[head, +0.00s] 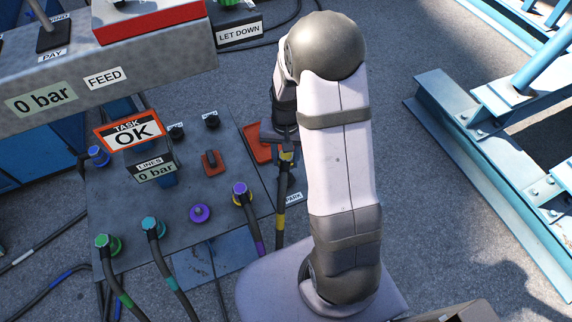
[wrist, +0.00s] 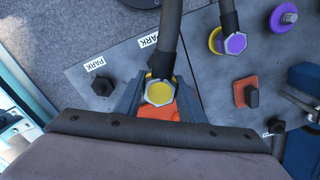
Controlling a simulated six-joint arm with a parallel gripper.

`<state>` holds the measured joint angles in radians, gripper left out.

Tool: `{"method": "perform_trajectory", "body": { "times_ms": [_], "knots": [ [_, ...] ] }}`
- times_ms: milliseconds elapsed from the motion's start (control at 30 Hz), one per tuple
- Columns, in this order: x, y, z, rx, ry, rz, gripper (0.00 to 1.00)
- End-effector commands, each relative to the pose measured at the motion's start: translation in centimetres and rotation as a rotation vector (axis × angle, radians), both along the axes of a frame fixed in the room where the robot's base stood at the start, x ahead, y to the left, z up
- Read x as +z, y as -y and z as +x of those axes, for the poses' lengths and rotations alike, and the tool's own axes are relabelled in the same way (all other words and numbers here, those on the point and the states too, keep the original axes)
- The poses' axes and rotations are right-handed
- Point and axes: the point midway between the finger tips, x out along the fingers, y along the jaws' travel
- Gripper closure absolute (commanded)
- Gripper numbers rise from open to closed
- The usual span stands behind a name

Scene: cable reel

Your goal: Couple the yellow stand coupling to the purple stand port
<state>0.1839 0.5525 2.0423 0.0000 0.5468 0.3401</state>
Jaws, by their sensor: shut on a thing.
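My gripper (wrist: 160,98) is shut on the yellow coupling (wrist: 160,92), whose hose runs up past it in the wrist view. In the head view the yellow coupling (head: 286,156) shows below my wrist, over the right part of the panel, its yellow-banded hose hanging down. An orange patch lies behind it; I cannot tell if they touch. The purple port (head: 199,213) is bare, a round knob on the panel; it also shows at the wrist view's top right (wrist: 283,17). Between them, a purple coupling (head: 240,190) with its hose sits on a port with a yellow ring (wrist: 214,41).
Green (head: 108,243) and teal (head: 152,227) couplings with hoses stand left of the purple port. A red switch (head: 209,162) and the lines gauge (head: 155,170) rise from the panel (head: 235,240). A dark park post (wrist: 103,86) stands beside a PARK label.

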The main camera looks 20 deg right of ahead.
Motion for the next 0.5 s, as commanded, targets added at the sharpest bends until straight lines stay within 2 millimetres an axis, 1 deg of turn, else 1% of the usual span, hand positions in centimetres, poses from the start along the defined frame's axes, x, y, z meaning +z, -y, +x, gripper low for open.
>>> {"method": "perform_trajectory", "body": {
  "times_ms": [33,100,333,433,500],
  "knots": [
    [0.6,0.0,0.1,0.000,0.004,0.000,0.91],
    [1.0,0.0,0.1,0.000,0.003,-0.001,0.91],
    [1.6,-0.2,0.1,0.006,0.001,0.000,0.91],
    [1.7,-1.0,0.2,0.027,0.001,0.000,0.91],
    [1.9,-2.1,0.3,0.056,0.001,0.000,0.91]
  ]
}}
